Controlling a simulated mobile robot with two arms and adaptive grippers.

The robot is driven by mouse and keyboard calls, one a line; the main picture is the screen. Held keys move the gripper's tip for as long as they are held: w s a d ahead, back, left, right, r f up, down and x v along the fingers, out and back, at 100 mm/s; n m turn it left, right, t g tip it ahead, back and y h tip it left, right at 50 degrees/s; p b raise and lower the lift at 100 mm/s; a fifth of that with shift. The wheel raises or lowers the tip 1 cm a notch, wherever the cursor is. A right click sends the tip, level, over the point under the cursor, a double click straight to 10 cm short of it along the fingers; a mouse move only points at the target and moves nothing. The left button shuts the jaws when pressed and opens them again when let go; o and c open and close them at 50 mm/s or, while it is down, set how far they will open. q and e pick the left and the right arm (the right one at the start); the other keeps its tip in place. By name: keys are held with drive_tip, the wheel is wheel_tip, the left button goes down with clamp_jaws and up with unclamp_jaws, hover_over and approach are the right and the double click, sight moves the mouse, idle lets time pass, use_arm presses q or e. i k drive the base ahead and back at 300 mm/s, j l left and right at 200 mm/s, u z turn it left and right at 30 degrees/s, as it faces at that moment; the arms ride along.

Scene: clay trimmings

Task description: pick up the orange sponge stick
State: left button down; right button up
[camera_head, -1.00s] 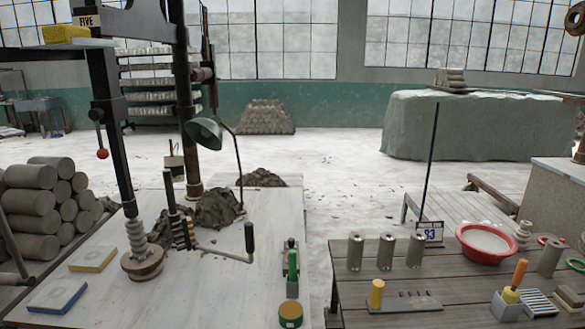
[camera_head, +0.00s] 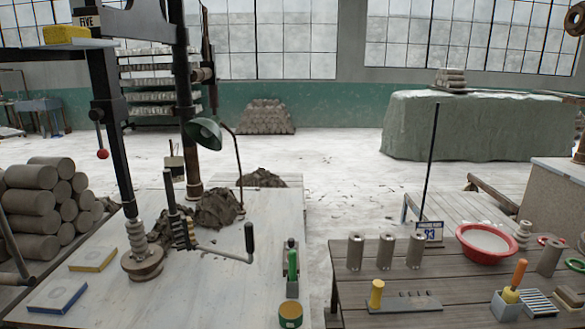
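The orange sponge stick (camera_head: 519,273) stands tilted in a small grey block holder (camera_head: 505,309) on the dark wooden table at the lower right. Its orange handle points up and leans to the right. A yellow part shows at its lower end, just above the holder, and the rest below is hidden inside the holder. Neither of my grippers is in view.
A thin dark pole (camera_head: 430,165) rises behind. A pale table (camera_head: 210,290) is at left.

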sight(510, 295)
drive_tip(key=z, duration=1.35)
